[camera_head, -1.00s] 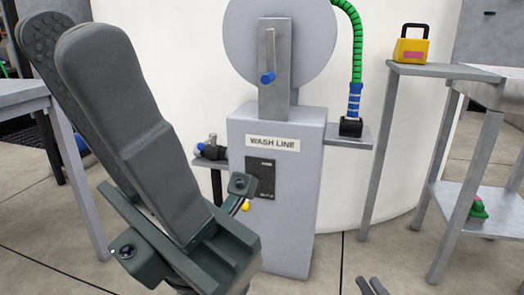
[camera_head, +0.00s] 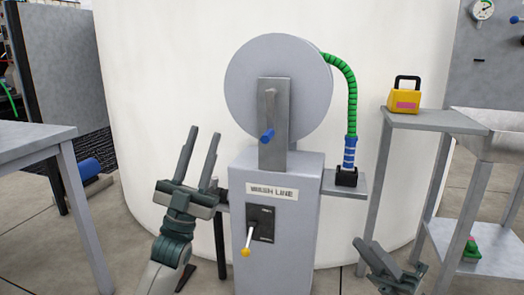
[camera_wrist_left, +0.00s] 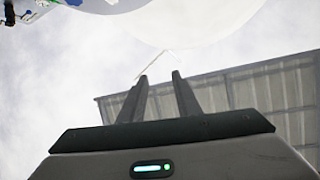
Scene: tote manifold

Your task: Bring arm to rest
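My left gripper (camera_head: 203,132) is raised in the head view, left of the grey wash line cabinet (camera_head: 283,225). Its two fingers point up and stand apart with nothing between them. The left wrist view also shows the two separate fingers (camera_wrist_left: 160,76) with an empty gap. My right gripper (camera_head: 362,242) is low at the right, in front of the floor beside the cabinet. Its fingers are seen at an angle, so their opening is unclear. I see nothing held in it.
A hose reel (camera_head: 285,60) tops the cabinet, and a green hose (camera_head: 350,90) hangs to a side bracket. A yellow-knobbed lever (camera_head: 246,240) sticks out of the cabinet front. Tables stand left (camera_head: 35,140) and right (camera_head: 430,121); a yellow lockout box (camera_head: 404,97) sits on the right one.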

